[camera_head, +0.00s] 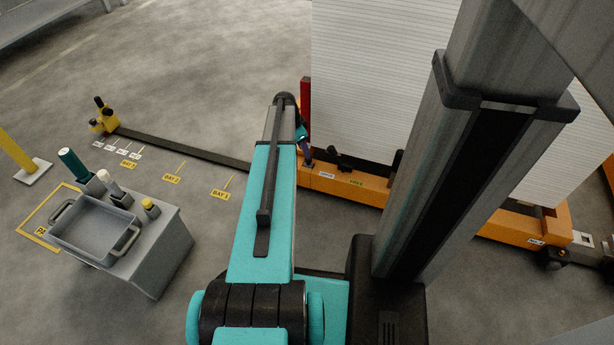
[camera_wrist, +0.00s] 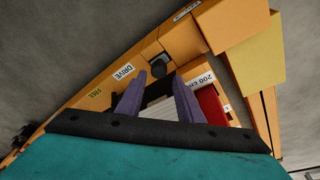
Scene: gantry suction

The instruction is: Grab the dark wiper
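I cannot make out for sure a dark wiper in either view. My gripper (camera_wrist: 159,80) shows in the wrist view as two purple fingers, spread apart with nothing seen held between them. It is over the orange beam (camera_wrist: 88,78), near a label reading DRIVE (camera_wrist: 124,72) and a small black knob-like part (camera_wrist: 158,67). In the head view my gripper (camera_head: 304,146) is largely hidden behind my arm, close to the orange beam (camera_head: 350,190). A black fitting (camera_head: 345,162) stands on that beam to the right of the gripper.
A grey pedestal (camera_head: 165,245) at left carries a grey tray (camera_head: 98,232), a dark green bottle (camera_head: 75,165), a white-topped bottle (camera_head: 108,182) and a yellow-capped one (camera_head: 150,207). A tall white ribbed panel (camera_head: 375,80) rises behind the beam. A dark rail (camera_head: 185,150) crosses the floor.

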